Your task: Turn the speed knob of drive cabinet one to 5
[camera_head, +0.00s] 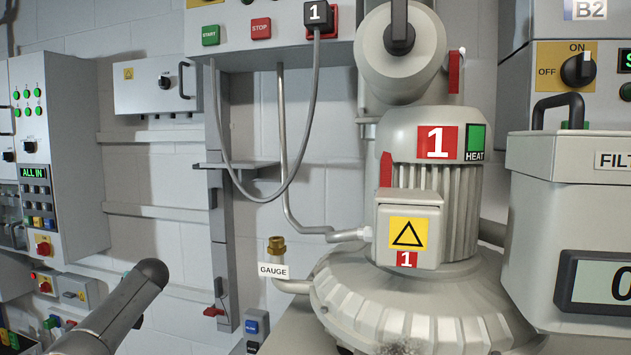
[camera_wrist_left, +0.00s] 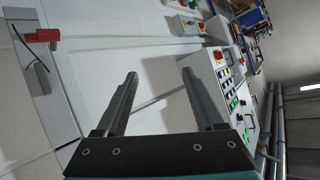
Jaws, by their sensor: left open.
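A light grey cabinet (camera_head: 285,58) is cut off by the top edge of the head view. It has a green START button (camera_head: 210,35), a red STOP button (camera_head: 260,28) and a black plug marked 1 (camera_head: 318,16) in a red socket. Its upper face is out of frame, and no numbered speed dial can be made out. My left gripper (camera_wrist_left: 160,74) shows in the wrist view with its two fingers wide apart and nothing between them. It is not recognisable in the head view. My right gripper is in neither view.
Blower 1 (camera_head: 437,142) stands at centre right, with a gauge pipe (camera_head: 277,245) beside it. A grey cable (camera_head: 221,120) hangs from the plug. A white filter housing (camera_head: 560,160) fills the right. A button panel (camera_head: 75,150) stands at left; a small knob box (camera_head: 150,100) hangs nearby.

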